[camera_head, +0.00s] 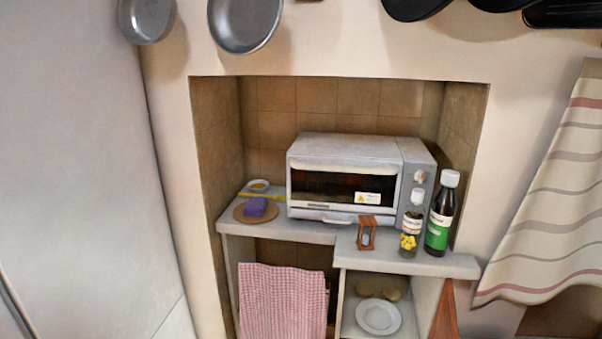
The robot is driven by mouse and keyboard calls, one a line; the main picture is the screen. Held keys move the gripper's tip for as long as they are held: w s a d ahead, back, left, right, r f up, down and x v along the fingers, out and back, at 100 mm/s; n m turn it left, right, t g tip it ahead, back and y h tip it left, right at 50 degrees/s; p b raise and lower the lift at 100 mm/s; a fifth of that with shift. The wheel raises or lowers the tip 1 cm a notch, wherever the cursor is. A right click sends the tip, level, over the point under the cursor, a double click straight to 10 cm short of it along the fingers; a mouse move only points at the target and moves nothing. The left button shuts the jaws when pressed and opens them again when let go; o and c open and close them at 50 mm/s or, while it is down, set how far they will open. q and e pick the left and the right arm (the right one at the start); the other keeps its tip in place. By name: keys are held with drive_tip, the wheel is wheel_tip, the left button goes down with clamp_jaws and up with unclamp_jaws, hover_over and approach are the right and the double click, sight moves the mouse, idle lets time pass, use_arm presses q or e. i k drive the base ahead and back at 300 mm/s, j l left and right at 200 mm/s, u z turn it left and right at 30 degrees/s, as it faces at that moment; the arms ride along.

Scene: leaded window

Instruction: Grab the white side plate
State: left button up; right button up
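The white side plate (378,317) is round and lies in the open cubby under the right part of the grey counter, near the bottom of the head view. Its face and rim are visible from above. A couple of round brownish items (366,289) sit behind it on the same shelf. Neither of my grippers shows in the head view.
A toaster oven (345,178), dark green-labelled bottle (441,213), smaller bottle (411,226), hourglass (366,233) and wooden board (243,215) with a purple block stand on the counter (300,232). A checked towel (282,300) hangs left of the cubby. Side walls bound the cubby.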

sight(378, 316)
drive_tip(key=i+l, duration=0.1)
drive_tip(key=l, duration=0.6)
drive_tip(key=i+l+u, duration=0.1)
drive_tip(key=l, duration=0.6)
drive_tip(key=i+l, duration=0.1)
drive_tip(key=l, duration=0.6)
drive_tip(key=i+u, duration=0.05)
